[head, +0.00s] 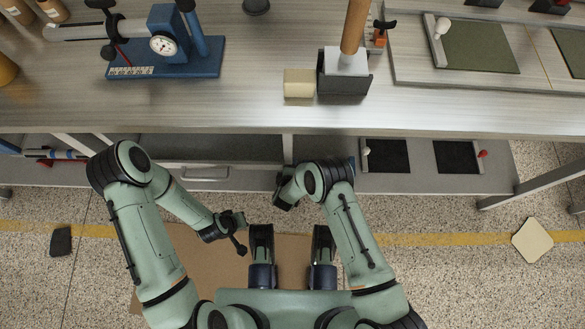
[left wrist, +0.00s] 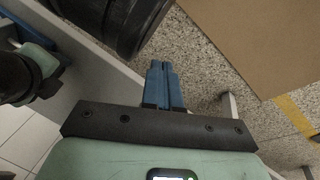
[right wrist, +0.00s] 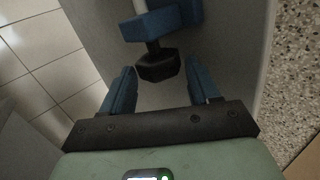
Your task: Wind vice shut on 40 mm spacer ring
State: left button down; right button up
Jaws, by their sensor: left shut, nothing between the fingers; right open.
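I cannot pick out a vice or a spacer ring for certain in any view. The nearest machine-like thing is a blue device with a dial (head: 165,45) on the bench at the back left. My left gripper (left wrist: 165,68) is shut and empty, its blue fingers together over the floor.
The bench top (head: 250,110) holds a cream block (head: 299,84) beside a dark holder (head: 345,82) with a wooden handle. A raised board with a green pad (head: 475,48) is at the right. A lower shelf (head: 430,185) carries black pads. Brown card (head: 195,265) lies on the floor.

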pick_arm(q)
jog(key=shift+s+f, duration=0.3)
jog(key=shift+s, duration=0.1)
pick_arm(e)
jog(key=shift+w+f, duration=0.25)
jog(key=shift+w, duration=0.15)
jog(key=c, duration=0.8)
jog(key=shift+o, duration=0.2)
jog(key=shift+s+f+t, duration=0.15)
jog(key=shift+f+t, duration=0.05)
jog(key=shift+t, duration=0.3)
jog(key=shift+r+b, duration=0.1)
jog(key=shift+b, duration=0.2)
pick_arm(q)
jog(key=shift+s+a+f+g, duration=0.1)
jog(key=shift+s+f+g, duration=0.2)
jog(key=shift+s+f, duration=0.15)
pick_arm(e)
jog(key=o, duration=0.8)
jog(key=shift+c, duration=0.2)
